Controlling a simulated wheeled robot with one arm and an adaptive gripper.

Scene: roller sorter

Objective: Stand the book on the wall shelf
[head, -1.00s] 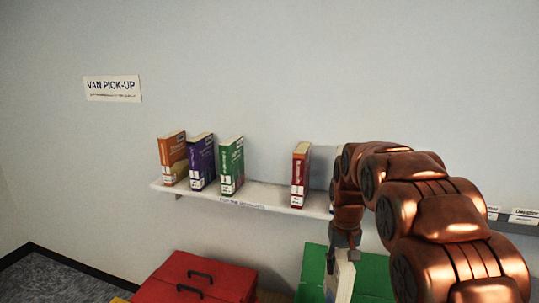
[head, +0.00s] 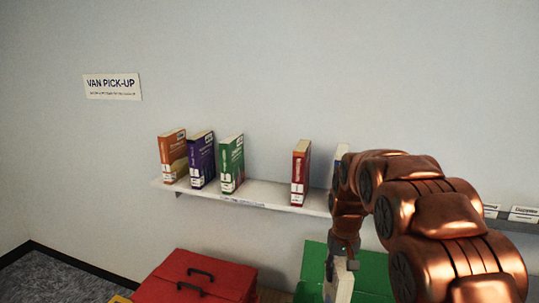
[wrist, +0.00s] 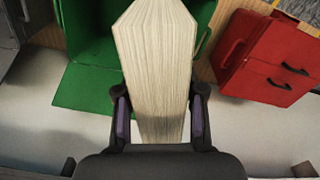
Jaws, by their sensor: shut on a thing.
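My gripper (head: 343,252) is shut on a book (wrist: 160,70), whose pale page edges face the wrist camera. The book also shows in the head view (head: 341,283), hanging below the gripper, in front of and lower than the wall shelf. Its cover is mostly hidden. The white wall shelf (head: 262,192) holds an orange book (head: 173,157), a purple book (head: 201,160) and a green book (head: 231,164) standing at the left. A red book (head: 300,173) stands farther right. A partly hidden book (head: 341,152) stands behind my arm.
A red box (head: 205,275) with black handles is below the shelf at left. An open green box (head: 312,270) is below and behind the held book. A gap (head: 267,190) lies between the green and red books. A "VAN PICK-UP" sign (head: 112,87) is on the wall.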

